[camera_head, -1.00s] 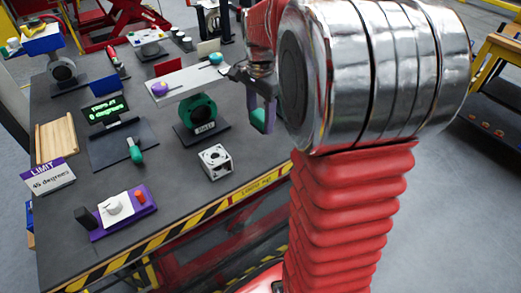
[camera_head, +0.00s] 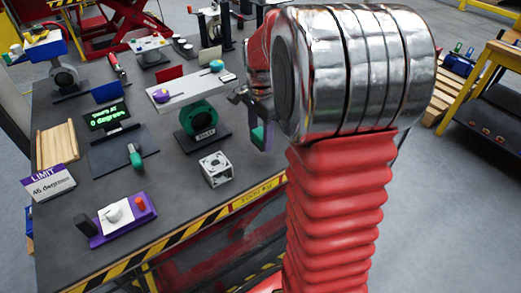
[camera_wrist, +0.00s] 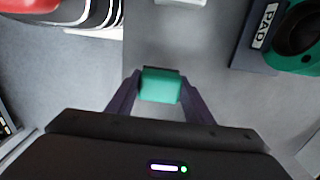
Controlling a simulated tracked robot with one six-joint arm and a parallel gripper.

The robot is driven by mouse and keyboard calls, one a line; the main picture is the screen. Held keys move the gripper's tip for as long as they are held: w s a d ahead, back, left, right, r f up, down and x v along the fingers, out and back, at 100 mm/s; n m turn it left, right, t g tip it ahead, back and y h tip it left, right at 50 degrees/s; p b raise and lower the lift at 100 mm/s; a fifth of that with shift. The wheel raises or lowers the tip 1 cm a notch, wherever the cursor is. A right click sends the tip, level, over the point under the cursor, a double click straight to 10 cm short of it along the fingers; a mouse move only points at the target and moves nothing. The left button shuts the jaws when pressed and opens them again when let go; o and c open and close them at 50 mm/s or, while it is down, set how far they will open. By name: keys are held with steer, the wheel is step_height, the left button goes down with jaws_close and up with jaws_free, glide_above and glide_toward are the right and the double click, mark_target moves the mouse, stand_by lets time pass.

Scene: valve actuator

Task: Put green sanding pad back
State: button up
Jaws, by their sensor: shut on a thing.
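My gripper (camera_wrist: 160,88), with purple fingers, is shut on the green sanding pad (camera_wrist: 160,85), a small green block seen between the fingertips in the wrist view. In the head view my gripper (camera_head: 261,136) hangs just right of the stand with a green ring (camera_head: 199,118), apart from it, near the bench's right edge. In the wrist view a green round part (camera_wrist: 298,50) and a dark base with a white PAD label (camera_wrist: 264,26) lie at the upper right, clear of the held pad. The base's empty space for a pad cannot be made out.
A white plate (camera_head: 190,89) with a purple and a teal knob sits above the green-ring stand. A white cube-like block (camera_head: 216,169) stands in front. A display (camera_head: 107,115), a limit sign (camera_head: 49,181) and a purple switch box (camera_head: 123,217) are further left.

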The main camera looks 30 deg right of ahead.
mark_target(261, 157)
steer(key=shift+f, duration=0.9)
steer(key=shift+f, duration=1.85)
steer(key=o, duration=1)
steer(key=shift+f, duration=0.1)
step_height(261, 157, up, 12)
steer(key=shift+r, duration=0.1)
